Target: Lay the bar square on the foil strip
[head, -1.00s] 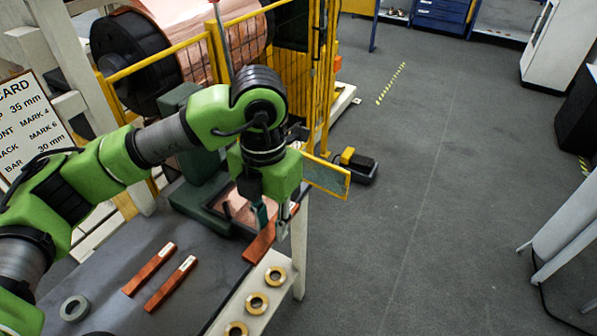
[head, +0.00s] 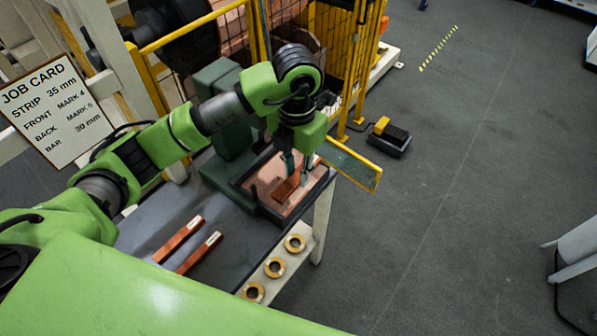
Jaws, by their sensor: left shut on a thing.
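My left gripper (head: 297,175) points down over the green press-like fixture at the table's far corner. It is shut on a reddish-brown bar (head: 286,190). The bar is over the shiny copper foil strip (head: 269,178), which lies in the fixture's dark-edged bed. The bar's near end sticks out from under the gripper; its far end is hidden by the fingers. I cannot tell whether the bar touches the foil or is just above it, nor exactly how square it is. My right gripper is not in view.
Two similar bars with white labels (head: 180,238) (head: 200,252) lie on the grey table (head: 150,225). Three brass rings (head: 274,267) sit on the pale ledge. A job card (head: 50,110) stands at left. A yellow-framed clear panel (head: 350,165) is beside the gripper.

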